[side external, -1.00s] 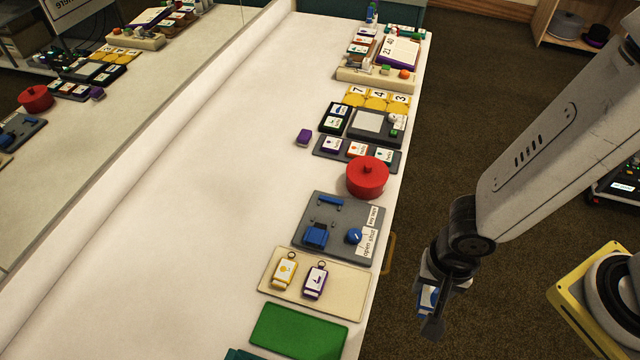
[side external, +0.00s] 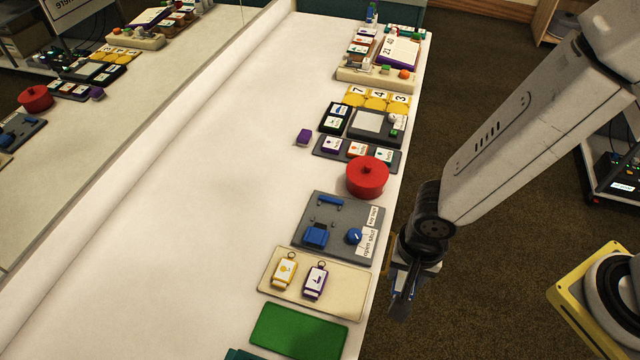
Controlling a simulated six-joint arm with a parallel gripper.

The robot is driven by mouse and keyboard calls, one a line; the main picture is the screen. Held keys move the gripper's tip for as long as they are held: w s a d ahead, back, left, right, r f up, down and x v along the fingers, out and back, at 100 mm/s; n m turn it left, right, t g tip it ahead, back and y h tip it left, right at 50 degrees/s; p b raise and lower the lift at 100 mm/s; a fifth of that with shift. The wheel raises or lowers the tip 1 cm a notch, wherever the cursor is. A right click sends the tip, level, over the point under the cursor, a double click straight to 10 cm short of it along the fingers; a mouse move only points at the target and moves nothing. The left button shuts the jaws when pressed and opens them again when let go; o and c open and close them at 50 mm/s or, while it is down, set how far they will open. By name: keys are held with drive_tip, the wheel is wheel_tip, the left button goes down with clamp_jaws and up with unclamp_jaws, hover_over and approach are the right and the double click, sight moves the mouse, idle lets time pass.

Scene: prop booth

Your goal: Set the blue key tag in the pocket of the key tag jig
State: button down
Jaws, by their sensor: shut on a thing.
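My gripper (side external: 403,290) hangs just off the table's right edge, to the right of the cream tray. It is shut on the blue key tag (side external: 395,284), which is mostly hidden by the fingers. The key tag jig (side external: 345,212) is a grey plate on the table, up and left of my gripper. It bears a blue block (side external: 316,235), a small blue bar (side external: 330,200) and a blue knob (side external: 354,236) beside an "open shut" label. I cannot make out the pocket's inside.
The cream tray (side external: 345,295) holds a yellow tag (side external: 284,270) and a purple tag (side external: 315,281). A red lidded pot (side external: 367,178) stands just behind the jig. A green mat (side external: 298,332) lies in front. The table's left side is clear, beside a mirror.

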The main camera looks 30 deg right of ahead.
drive_tip(key=w+a+f, duration=0.2)
drive_tip(key=w+a, duration=0.1)
drive_tip(key=w, duration=1)
approach(327, 211)
drive_tip(key=shift+d, duration=0.1)
drive_tip(key=shift+f, duration=0.3)
drive_tip(key=shift+f, duration=3.15)
drive_tip(key=shift+c, duration=0.3)
unclamp_jaws()
